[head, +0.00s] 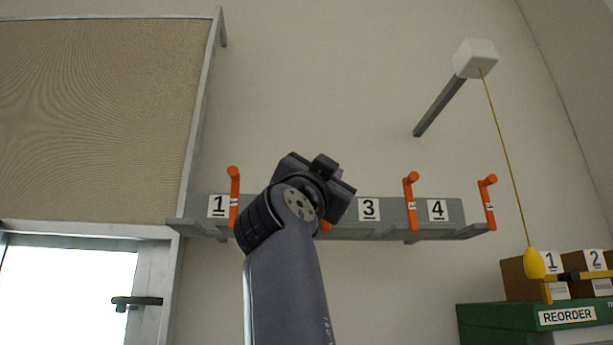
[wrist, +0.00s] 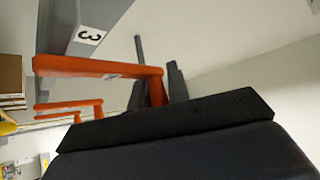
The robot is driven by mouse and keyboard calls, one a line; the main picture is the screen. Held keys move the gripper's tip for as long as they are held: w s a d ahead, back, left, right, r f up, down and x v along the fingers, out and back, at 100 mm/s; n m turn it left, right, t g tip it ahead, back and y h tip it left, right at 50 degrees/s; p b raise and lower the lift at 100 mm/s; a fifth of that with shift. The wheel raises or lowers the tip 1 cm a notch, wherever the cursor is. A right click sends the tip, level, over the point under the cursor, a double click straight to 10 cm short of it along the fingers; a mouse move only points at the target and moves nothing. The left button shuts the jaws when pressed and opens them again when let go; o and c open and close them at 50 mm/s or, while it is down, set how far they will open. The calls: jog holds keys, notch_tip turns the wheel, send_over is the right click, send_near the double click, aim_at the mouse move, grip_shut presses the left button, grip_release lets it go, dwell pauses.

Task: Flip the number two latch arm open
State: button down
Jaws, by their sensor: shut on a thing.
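The number two latch arm is mostly hidden behind my gripper in the head view; a bit of its orange lower end (head: 325,225) shows below. In the wrist view the orange latch arm (wrist: 90,66) is close, stretching across the left half, with its bent end peg at my jaws. My gripper (head: 320,178) is in front of the rail, and in the wrist view its jaws (wrist: 160,85) are shut on that peg. The number 2 label is hidden in the head view. The grey rail (head: 390,232) carries the latch arms.
Latch arms one (head: 234,200), three (head: 411,205) and four (head: 489,205) stand upright on the rail. A grey bar (head: 440,105) with a white block sticks out above. A yellow pull (head: 534,263) hangs on a cord at right, near boxes (head: 525,280). A door frame is at left.

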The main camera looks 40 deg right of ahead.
dwell(0.4)
jog(key=c, duration=1.4)
grip_release()
jog(key=shift+d, duration=0.15)
jog(key=b+v, duration=0.7)
jog(key=v, duration=0.4)
jog(key=shift+b, duration=0.35)
jog(key=shift+r, duration=0.1)
jog(key=shift+r, duration=0.1)
